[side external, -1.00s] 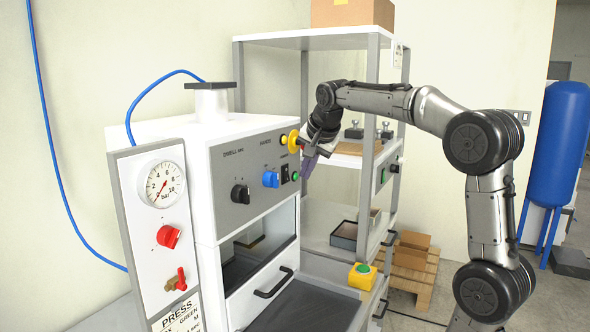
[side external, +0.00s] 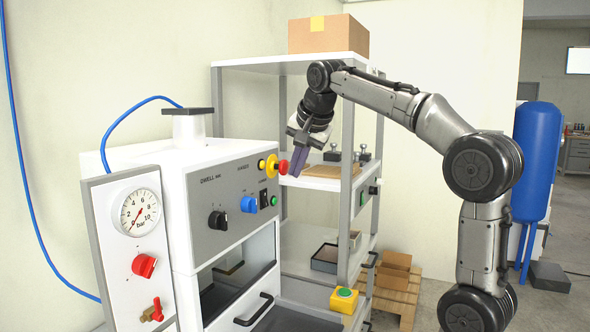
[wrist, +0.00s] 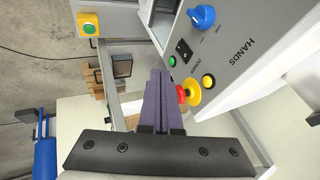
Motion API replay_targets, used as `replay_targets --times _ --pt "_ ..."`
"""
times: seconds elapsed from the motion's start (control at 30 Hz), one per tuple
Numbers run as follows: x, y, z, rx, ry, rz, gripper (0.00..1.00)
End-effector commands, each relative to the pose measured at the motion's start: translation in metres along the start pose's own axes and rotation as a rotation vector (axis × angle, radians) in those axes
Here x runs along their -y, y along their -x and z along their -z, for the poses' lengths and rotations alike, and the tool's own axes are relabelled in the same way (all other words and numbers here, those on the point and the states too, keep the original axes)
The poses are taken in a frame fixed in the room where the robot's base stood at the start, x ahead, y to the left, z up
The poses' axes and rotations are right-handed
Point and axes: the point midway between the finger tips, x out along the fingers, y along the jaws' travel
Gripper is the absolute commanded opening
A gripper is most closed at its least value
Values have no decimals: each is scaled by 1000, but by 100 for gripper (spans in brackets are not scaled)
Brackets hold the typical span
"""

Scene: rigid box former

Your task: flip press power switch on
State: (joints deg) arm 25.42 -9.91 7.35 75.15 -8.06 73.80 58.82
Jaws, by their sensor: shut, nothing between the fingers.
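The press power switch (wrist: 184,51) is a black rocker on the grey control panel (side external: 207,186), between a green lamp (wrist: 172,61) and the blue knob (wrist: 201,17). In the side view the black rocker (side external: 263,199) sits right of the blue knob (side external: 249,204). My gripper (side external: 297,175) is shut and empty, its purple-grey fingers pointing down just right of the panel's upper right corner. In the wrist view the fingers (wrist: 159,75) are together, left of the switch and apart from it. Which way the rocker is tipped is too small to tell.
A red and yellow emergency button (side external: 275,166) sticks out above the switch, close to my fingers. A yellow box with a green button (side external: 344,299) is lower right. A shelf rack (side external: 340,184) with a cardboard box (side external: 328,34) stands behind. A pressure gauge (side external: 140,213) is left.

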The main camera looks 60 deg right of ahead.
Motion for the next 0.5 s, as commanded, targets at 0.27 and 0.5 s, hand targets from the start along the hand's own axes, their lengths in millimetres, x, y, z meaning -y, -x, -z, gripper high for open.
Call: replay_targets --times 0.27,0.5 --pt "-7 -7 -4 -4 -1 8 0" --pt "-7 -8 -4 -3 -1 7 0"
